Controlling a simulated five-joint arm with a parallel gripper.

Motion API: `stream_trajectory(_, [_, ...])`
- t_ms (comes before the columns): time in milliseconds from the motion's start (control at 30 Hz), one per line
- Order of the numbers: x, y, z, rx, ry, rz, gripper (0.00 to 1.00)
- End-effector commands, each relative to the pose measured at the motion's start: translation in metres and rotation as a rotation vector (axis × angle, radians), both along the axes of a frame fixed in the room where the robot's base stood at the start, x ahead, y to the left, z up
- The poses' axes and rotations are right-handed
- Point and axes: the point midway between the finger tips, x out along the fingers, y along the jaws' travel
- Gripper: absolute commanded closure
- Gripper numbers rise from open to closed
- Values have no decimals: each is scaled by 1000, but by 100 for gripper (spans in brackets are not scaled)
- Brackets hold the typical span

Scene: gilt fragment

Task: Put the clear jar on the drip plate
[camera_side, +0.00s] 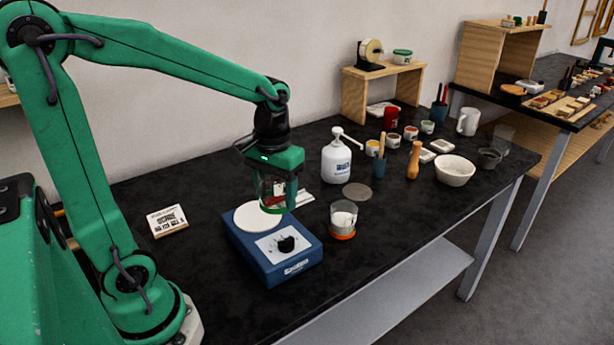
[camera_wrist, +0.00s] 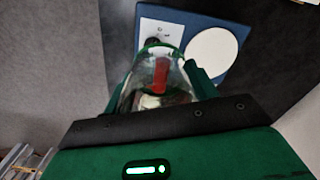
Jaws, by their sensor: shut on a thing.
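My gripper (camera_side: 277,196) is shut on the clear jar (camera_side: 272,193), which hangs roughly upright between the fingers. In the wrist view the jar (camera_wrist: 143,91) is see-through, with a green edge and a red patch showing in or through it. In the side view it overlaps the right edge of a white round plate on a blue device; I cannot tell its exact height. A flat grey disc (camera_side: 357,192), which looks like the drip plate, lies bare on the black bench to the right of my gripper.
The blue device (camera_side: 292,263) with its white round plate (camera_side: 252,218) stands below my gripper. Near the grey disc are a glass with an orange base (camera_side: 343,220) and a white pump bottle (camera_side: 337,162). Cups and bowls crowd the back right.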

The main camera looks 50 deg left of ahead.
Motion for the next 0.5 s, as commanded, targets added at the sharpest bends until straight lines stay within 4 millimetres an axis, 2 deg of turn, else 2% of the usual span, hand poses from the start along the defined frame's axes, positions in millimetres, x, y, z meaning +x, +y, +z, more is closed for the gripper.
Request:
stream_trajectory(267, [15,0,2,0,0,-18,72])
stream_trajectory(500, [53,-1,4,0,0,-68,72])
